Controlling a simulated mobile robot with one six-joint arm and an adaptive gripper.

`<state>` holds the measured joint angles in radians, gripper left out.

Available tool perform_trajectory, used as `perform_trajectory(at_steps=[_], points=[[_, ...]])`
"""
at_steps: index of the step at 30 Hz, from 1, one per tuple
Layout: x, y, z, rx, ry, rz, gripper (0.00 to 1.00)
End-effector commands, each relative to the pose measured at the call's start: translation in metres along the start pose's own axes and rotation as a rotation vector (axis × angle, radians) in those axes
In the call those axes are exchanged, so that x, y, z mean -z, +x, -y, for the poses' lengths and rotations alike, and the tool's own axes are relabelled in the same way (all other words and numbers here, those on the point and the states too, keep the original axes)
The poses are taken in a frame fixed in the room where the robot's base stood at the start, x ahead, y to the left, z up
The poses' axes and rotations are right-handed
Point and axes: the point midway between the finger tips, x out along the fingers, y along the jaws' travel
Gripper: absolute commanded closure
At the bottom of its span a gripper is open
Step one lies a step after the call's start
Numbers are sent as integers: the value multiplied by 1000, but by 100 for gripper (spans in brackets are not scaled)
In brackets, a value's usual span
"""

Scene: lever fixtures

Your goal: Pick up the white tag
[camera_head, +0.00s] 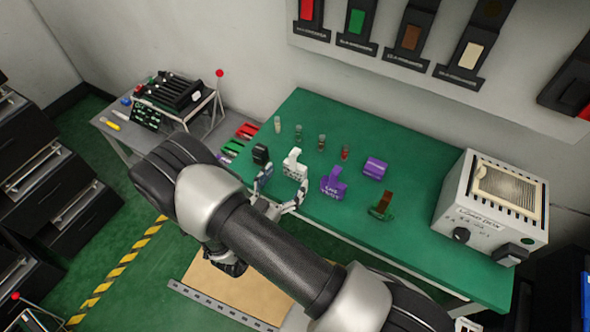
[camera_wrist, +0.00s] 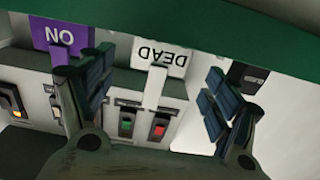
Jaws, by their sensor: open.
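The white tag (camera_head: 294,166) stands on the green table among other tags in the head view. In the wrist view the white tag (camera_wrist: 161,56) carries the word DEAD, seen upside down, with a narrow stem below it. My gripper (camera_head: 283,186) is open at the table's near edge, its fingers on either side of the white tag's near side. In the wrist view my gripper (camera_wrist: 150,95) has its two fingers spread wide, with the tag's stem showing in the gap between them. I see no contact between fingers and tag.
A purple tag (camera_head: 333,184) stands close right of the white one, and a black tag (camera_head: 261,154) close left. A purple piece (camera_head: 375,168) and a brown-green tag (camera_head: 382,206) lie farther right. A grey box (camera_head: 490,205) stands at the table's right end.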

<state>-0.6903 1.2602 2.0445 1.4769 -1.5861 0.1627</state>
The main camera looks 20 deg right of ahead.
Motion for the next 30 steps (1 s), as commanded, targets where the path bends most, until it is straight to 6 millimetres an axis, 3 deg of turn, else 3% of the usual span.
perform_trajectory(at_steps=[13,21,30], points=[[3,51,-1,-2,0,-1,18],[4,53,0,0,0,0,19],[3,53,-1,0,0,0,39]])
